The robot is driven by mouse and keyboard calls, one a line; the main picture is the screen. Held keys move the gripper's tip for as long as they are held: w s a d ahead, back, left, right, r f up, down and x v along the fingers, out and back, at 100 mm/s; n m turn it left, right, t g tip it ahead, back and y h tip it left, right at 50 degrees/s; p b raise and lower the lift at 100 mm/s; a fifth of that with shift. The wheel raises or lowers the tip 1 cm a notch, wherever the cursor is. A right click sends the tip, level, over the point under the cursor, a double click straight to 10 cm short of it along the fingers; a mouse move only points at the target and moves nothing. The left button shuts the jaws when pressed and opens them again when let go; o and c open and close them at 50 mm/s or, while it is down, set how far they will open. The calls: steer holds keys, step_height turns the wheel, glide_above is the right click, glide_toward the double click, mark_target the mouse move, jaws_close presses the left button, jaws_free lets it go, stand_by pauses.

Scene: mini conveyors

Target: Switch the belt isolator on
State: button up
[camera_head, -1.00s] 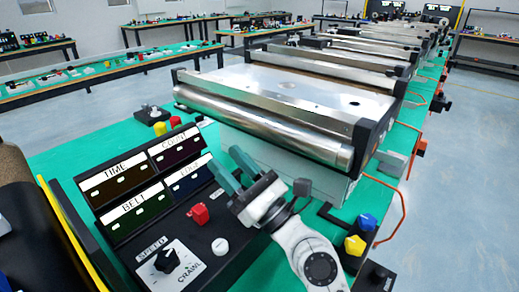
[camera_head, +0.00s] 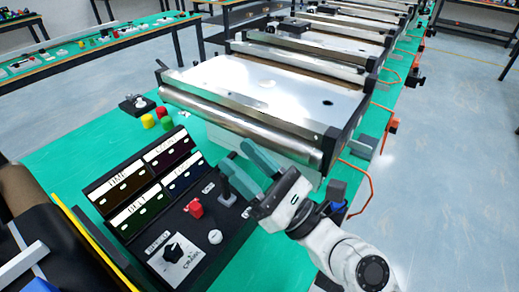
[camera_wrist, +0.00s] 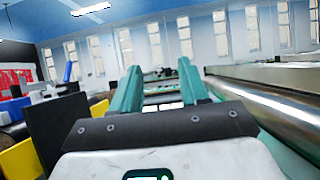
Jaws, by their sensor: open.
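The metal conveyor (camera_head: 270,85) with its roller stands just behind my gripper. Red, yellow and green buttons (camera_head: 149,121) are behind the panel. A yellow-edged dark roller unit lies at left. The open floor (camera_head: 450,150) is at right.

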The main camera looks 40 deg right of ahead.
steer(key=shift+s+r+p, duration=0.4)
steer(key=shift+s+p, duration=0.5)
steer(key=shift+p, duration=0.05)
steer(key=shift+s+r+p, duration=0.4)
steer(key=shift+s+p, duration=0.45)
steer(key=shift+p, duration=0.1)
